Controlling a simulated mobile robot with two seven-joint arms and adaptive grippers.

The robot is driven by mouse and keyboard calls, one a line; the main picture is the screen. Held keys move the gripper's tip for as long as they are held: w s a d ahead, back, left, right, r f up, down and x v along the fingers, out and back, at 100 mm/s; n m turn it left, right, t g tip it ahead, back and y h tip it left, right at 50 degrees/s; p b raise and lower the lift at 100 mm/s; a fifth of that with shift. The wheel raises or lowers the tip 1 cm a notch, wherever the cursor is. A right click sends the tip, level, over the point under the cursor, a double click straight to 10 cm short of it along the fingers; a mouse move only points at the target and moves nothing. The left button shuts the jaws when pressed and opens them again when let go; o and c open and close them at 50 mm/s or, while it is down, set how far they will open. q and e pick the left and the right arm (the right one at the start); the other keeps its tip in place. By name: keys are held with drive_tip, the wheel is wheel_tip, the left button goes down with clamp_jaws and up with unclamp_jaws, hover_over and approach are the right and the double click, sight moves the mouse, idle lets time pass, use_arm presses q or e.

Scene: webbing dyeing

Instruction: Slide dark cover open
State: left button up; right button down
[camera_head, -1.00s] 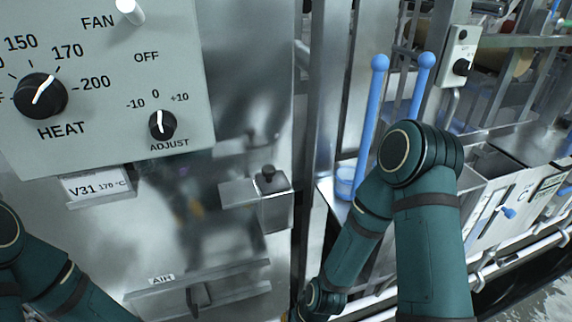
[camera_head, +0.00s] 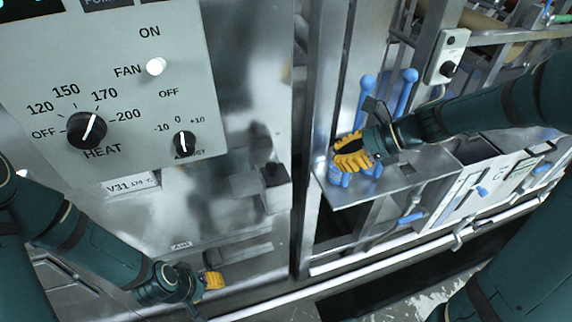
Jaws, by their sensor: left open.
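No piece is plainly the dark cover. A metal slide strip (camera_head: 238,252) lies under the AIR label (camera_head: 181,245) on the front panel; its handle is hidden in the head view. A metal block with a dark knob (camera_head: 274,173) sits higher, at the panel's right edge. My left gripper (camera_head: 213,281), with yellow fingertips, is open at the lower end of the strip; contact cannot be judged. My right gripper (camera_head: 347,153), with yellow fingers, is beside the blue rods at the metal shelf; its opening and any grip cannot be told.
The grey control box (camera_head: 120,90) with FAN, HEAT and ADJUST knobs juts out above my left arm. A vertical metal post (camera_head: 318,120) divides the two sides. Blue ball-topped rods (camera_head: 407,88) stand at the right shelf (camera_head: 400,185). A white rail (camera_head: 310,288) runs along the bottom.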

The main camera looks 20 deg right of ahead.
idle(0.3)
drive_tip(key=b, duration=0.1)
approach(258, 188)
drive_tip(key=w, duration=0.1)
drive_tip(key=w+f, duration=0.2)
drive_tip(key=shift+d, duration=0.3)
drive_tip(key=shift+w+a, duration=0.3)
drive_tip(key=shift+a, duration=0.15)
drive_tip(key=a+b, duration=0.2)
drive_tip(key=a, duration=0.5)
drive_tip(key=shift+s+a, duration=0.1)
